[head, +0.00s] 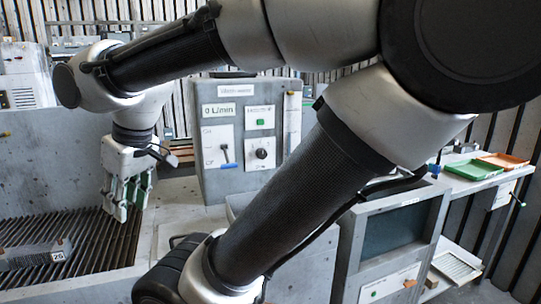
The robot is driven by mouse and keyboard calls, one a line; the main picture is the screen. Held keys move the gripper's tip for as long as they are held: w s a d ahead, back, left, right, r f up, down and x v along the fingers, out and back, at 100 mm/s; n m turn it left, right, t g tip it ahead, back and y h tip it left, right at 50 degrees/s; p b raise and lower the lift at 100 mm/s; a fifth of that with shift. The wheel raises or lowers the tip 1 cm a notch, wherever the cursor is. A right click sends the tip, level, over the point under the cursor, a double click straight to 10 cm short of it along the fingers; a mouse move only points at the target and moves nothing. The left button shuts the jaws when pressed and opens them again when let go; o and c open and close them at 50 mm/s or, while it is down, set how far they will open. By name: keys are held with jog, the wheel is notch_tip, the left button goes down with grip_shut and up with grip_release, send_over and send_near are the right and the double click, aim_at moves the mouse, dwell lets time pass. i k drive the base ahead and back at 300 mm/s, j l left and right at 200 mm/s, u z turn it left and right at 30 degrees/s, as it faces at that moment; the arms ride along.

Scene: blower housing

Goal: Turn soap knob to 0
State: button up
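A grey control box (207,178) stands at the back, left of the picture's middle. Its front has a sign reading "0 L/min", a blue-tipped lever (225,154), a green button or light (260,122) and a round black knob (262,154) on a white plate. The small labels are too blurred to read, so I cannot confirm that this is the soap knob or read its setting. My gripper (128,205) points down over the slatted grate, left of the box and apart from the knob. Its greenish fingers hang close together; their opening is unclear.
A dark slatted grate (100,245) lies at the left, with a grey block (35,256) marked with a number on it. A grey cabinet (345,255) with a dark window stands at the right. Green (472,170) and orange (503,160) trays lie beyond it. My arm hides much of the middle.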

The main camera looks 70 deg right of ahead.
aim_at(261, 154)
jog(key=z, duration=1.95)
jog(key=k+j+z, duration=0.25)
jog(key=k+j, duration=0.2)
jog(key=k, duration=0.15)
